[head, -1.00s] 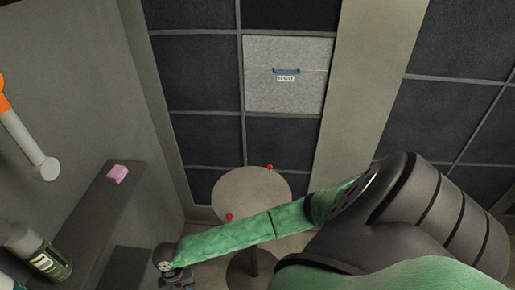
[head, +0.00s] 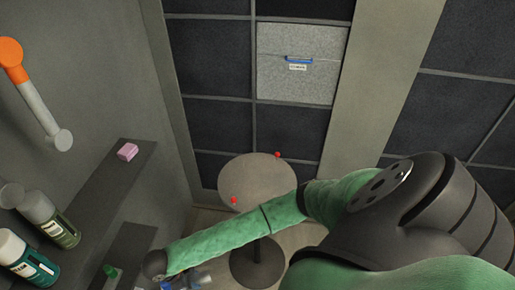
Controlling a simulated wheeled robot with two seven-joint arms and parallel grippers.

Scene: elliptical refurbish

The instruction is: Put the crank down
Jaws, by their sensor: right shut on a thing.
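My right arm reaches across from the lower right, and my right gripper (head: 180,282) is at the bottom edge, left of the round table. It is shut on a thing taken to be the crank. Only small grey and blue parts show by the gripper, so the crank's shape and its grip are mostly hidden or cut off. I cannot tell whether it touches a surface. My left gripper is out of view.
A round table (head: 257,176) with two red knobs (head: 277,155) stands ahead. A shelf (head: 105,185) at left holds a pink block (head: 128,151). Spray cans (head: 48,218) stand lower left. An orange and grey bar (head: 35,100) is on the left wall. A panel with a blue handle (head: 298,59) is ahead.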

